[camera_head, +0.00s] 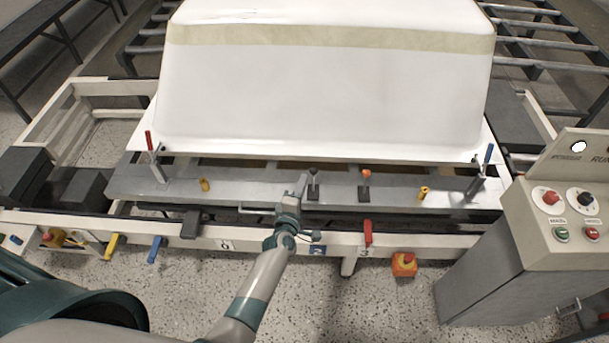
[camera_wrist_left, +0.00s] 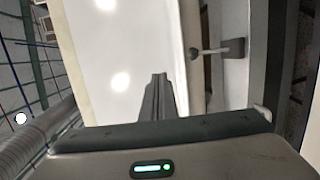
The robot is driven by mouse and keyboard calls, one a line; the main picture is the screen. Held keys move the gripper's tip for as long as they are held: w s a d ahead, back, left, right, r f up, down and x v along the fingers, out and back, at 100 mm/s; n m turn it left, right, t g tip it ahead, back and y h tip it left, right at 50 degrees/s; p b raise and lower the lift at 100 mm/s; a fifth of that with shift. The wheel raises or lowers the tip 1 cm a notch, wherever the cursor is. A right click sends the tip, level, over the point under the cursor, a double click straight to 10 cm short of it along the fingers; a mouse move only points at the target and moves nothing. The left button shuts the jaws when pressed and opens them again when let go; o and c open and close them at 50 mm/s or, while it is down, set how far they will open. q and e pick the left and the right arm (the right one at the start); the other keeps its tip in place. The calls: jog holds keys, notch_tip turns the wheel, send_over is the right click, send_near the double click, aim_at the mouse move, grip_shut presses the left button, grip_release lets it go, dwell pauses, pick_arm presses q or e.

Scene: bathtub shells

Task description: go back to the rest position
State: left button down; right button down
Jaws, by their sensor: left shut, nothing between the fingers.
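My left gripper (camera_head: 301,186) is over the grey front beam (camera_head: 240,190) of the machine, just left of a black-knobbed lever (camera_head: 313,184). In the left wrist view its fingers (camera_wrist_left: 158,82) are together and hold nothing. I cannot tell from the head view whether the fingertips touch the beam or the lever. The white bathtub shell (camera_head: 320,95) lies upside down behind the beam, and it also fills much of the left wrist view (camera_wrist_left: 120,50). A lever (camera_wrist_left: 210,51) on a dark base shows to the right of the fingers there. My right gripper is not in view.
An orange-knobbed lever (camera_head: 365,185) stands right of my gripper. Upright clamps with a red (camera_head: 150,145) and a blue handle (camera_head: 488,155) stand at the beam ends. A control box (camera_head: 565,215) is at the right. Speckled floor (camera_head: 190,290) is open in front.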

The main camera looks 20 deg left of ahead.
pick_arm(q)
jog(key=shift+s+r, duration=0.35)
jog(key=shift+s, duration=0.15)
jog(key=s+d+f+m+g+h+b, duration=0.15)
jog(key=s+f+m, duration=0.25)
jog(key=s+f, duration=0.55)
jog(key=s+f+m+g+b, duration=0.2)
jog(key=s+f+m+g, duration=0.3)
jog(key=f, duration=0.8)
jog(key=s+d+f+m+g+h+b, duration=0.1)
jog(key=s+f+m, duration=0.2)
jog(key=s+f, duration=0.7)
jog(key=s+a+f+m+g+b, duration=0.1)
jog(key=s+f, duration=0.4)
jog(key=s, duration=0.6)
jog(key=s+a+f+m+g+b, duration=0.1)
jog(key=s+a+f+m+g, duration=0.2)
jog(key=s, duration=0.8)
jog(key=s+a+f+m+g+y+b, duration=0.1)
jog(key=s+a+f+m+g+b, duration=0.1)
jog(key=s+f+m, duration=0.3)
jog(key=s+f+g, duration=0.1)
jog(key=s+f, duration=0.3)
jog(key=s, duration=0.2)
jog(key=shift+s+a+f+m+g, duration=0.25)
jog(key=shift+s+a+m+g, duration=0.1)
jog(key=shift+s+a+m, duration=0.05)
